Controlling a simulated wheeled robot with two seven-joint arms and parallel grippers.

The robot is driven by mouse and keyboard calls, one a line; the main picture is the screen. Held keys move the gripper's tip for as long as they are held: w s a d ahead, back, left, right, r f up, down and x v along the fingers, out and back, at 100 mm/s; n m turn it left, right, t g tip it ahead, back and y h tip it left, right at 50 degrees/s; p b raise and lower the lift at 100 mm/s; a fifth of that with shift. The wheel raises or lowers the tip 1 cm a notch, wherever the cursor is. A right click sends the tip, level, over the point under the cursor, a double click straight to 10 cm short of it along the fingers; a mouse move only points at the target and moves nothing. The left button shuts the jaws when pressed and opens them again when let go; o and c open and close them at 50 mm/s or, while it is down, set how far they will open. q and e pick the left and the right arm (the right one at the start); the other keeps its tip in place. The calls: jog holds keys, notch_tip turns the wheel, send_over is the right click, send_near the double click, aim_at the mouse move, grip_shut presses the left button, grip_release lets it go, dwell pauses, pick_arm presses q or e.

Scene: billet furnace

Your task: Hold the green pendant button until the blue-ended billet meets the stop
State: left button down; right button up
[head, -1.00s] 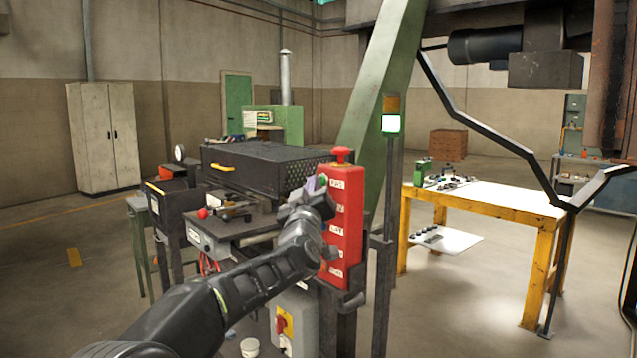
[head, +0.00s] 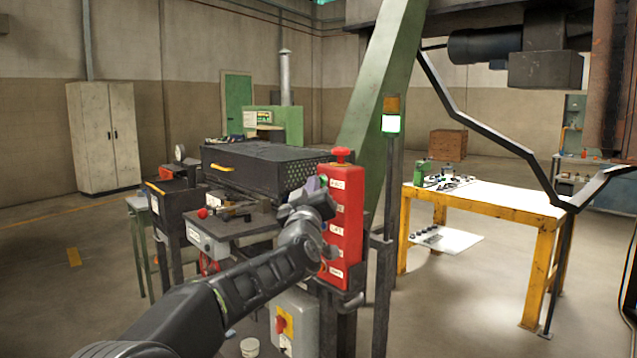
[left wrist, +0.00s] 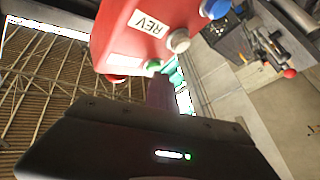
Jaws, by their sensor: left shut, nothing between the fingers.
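The red pendant box (head: 342,225) hangs upright in the middle of the head view, with a red mushroom knob on top and white labels down its face. My left gripper (head: 314,186) is shut and empty at the upper left of the pendant, by its top button. In the left wrist view the pendant (left wrist: 125,35) shows a REV label, and the green button (left wrist: 154,65) sits right at my fingertips (left wrist: 160,92). I cannot tell whether the button is pressed in. The blue-ended billet and the stop are not seen. My right gripper is out of view.
A dark mesh-covered machine (head: 262,165) stands behind the pendant. A green slanted beam (head: 378,100) and a post with a lit lamp (head: 390,124) are close by on the right. A yellow-framed table (head: 500,203) stands further right. Open floor lies at the left.

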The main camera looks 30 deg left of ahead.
dwell(0.3)
pick_arm(q)
jog(key=shift+s+a+b, duration=0.25)
jog(key=shift+s+b, duration=0.4)
jog(key=shift+s, duration=0.2)
jog(key=s+b, duration=0.1)
jog(key=s+a+b, duration=0.1)
jog(key=s, duration=0.1)
jog(key=s+b, duration=0.1)
jog(key=shift+s+a, duration=0.25)
jog(key=shift+s, duration=0.15)
jog(key=shift+f, duration=0.1)
